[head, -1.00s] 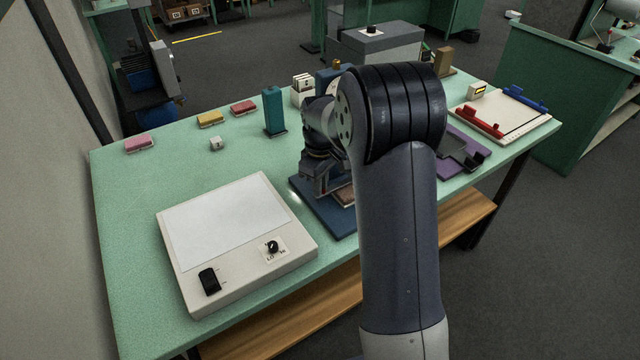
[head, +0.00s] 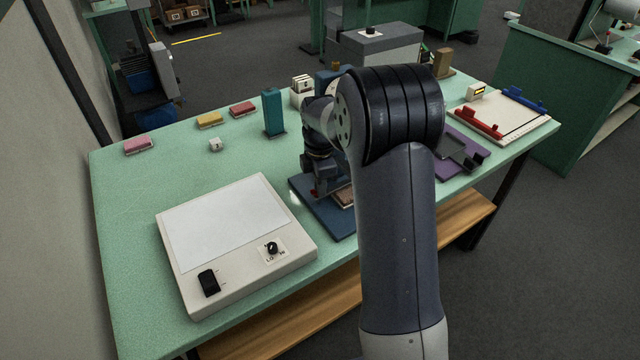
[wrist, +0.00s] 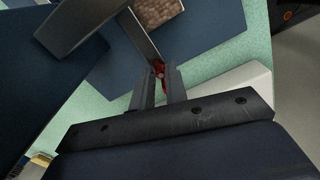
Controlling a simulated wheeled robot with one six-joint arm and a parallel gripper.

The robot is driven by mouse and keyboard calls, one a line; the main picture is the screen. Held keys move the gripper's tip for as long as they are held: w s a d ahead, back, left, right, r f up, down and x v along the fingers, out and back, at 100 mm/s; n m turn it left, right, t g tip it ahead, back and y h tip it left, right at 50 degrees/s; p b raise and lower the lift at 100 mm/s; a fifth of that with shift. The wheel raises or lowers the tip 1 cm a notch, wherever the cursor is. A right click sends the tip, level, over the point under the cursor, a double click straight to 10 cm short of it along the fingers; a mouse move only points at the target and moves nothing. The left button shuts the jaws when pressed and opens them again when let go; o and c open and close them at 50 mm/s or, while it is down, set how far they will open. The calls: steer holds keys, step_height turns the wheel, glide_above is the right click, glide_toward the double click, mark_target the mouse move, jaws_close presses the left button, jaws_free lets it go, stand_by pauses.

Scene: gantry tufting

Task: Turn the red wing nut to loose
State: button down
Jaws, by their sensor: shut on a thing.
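The red wing nut (wrist: 159,68) shows between my fingers in the wrist view. A small bit of the red wing nut (head: 315,192) also shows below my gripper in the head view. My gripper (wrist: 160,86) is shut on it, with one finger on each side. The nut is partly hidden by the fingers, so its turned position cannot be read. It is at a dark blue fixture, whose base plate (head: 334,224) lies on the green table. A brown textured piece (wrist: 156,11) is on the fixture.
A white light box (head: 222,228) with a black switch and knob stands left of the fixture. A teal block (head: 273,112) stands behind. A purple stand (head: 462,150) and a white board with red and blue clamps (head: 505,115) are at the right.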

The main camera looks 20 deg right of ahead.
steer(key=shift+n, duration=0.9)
steer(key=c, duration=1.6)
jaws_free()
steer(key=shift+c, duration=0.2)
step_height(320, 180, up, 11)
steer(key=shift+b, duration=0.4)
steer(key=shift+f, duration=0.15)
